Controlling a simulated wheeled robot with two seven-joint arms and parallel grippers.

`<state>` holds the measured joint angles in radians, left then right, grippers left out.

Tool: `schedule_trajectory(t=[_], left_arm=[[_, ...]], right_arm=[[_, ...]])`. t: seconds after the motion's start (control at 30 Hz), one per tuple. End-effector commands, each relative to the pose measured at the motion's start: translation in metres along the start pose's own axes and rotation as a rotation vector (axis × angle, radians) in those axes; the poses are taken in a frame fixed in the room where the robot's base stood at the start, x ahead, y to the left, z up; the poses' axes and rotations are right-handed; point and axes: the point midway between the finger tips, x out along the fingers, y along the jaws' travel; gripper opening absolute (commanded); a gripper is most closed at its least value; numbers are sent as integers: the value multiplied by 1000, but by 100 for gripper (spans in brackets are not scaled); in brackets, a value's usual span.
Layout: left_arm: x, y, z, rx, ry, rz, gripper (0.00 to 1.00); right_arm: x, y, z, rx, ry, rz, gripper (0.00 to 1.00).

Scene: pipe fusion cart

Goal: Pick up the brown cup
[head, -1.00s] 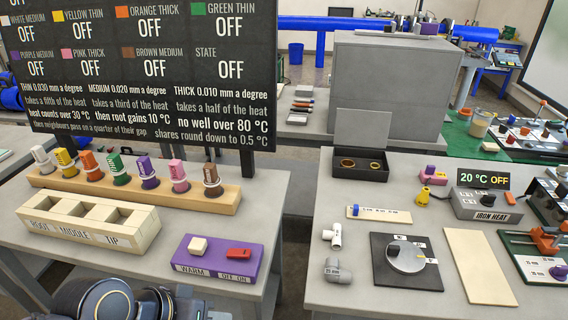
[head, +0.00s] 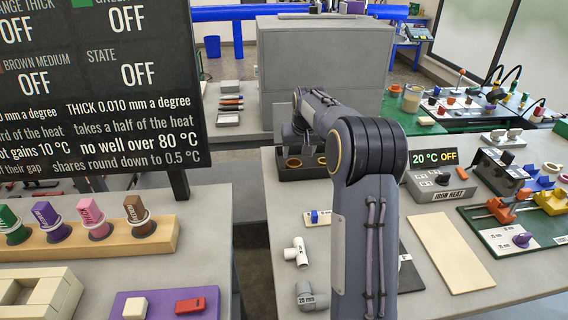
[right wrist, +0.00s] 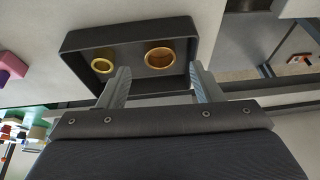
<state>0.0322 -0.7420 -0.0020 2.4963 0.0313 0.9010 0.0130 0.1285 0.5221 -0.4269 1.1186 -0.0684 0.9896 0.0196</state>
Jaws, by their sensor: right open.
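The brown cup (head: 136,209) stands tilted in a light ring at the right end of the wooden rack (head: 168,236), on the left table. A pink cup (head: 90,213), a purple one and a green one stand left of it. My right gripper (right wrist: 160,80) is open and empty over the dark box (right wrist: 125,27), where its fingers point toward two brass rings (right wrist: 159,57). In the head view the right gripper (head: 293,137) is small and partly hidden by my arm, well to the right of the brown cup. My left gripper is out of view.
A purple switch box (head: 157,299) lies in front of the rack, beside a cream block with slots (head: 62,297). The dark display board (head: 95,90) rises behind the rack. A gap separates the two tables. White pipe fittings (head: 296,252) lie on the right table.

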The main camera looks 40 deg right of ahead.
Motion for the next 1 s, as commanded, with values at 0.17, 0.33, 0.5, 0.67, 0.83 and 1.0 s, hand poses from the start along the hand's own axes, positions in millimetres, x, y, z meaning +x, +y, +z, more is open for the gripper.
schedule_trajectory(t=[0.17,0.33,0.5,0.67,0.83,1.0], left_arm=[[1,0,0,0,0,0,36],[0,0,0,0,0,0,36],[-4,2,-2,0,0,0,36],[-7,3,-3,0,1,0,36],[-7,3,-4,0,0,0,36],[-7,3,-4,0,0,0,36]], right_arm=[[21,3,-13,-11,7,40,59],[40,3,-14,-11,6,41,59],[60,2,-18,-12,6,41,59],[84,2,-20,-12,7,40,59],[93,2,-20,-11,10,40,59],[93,2,-20,-11,10,40,59]])
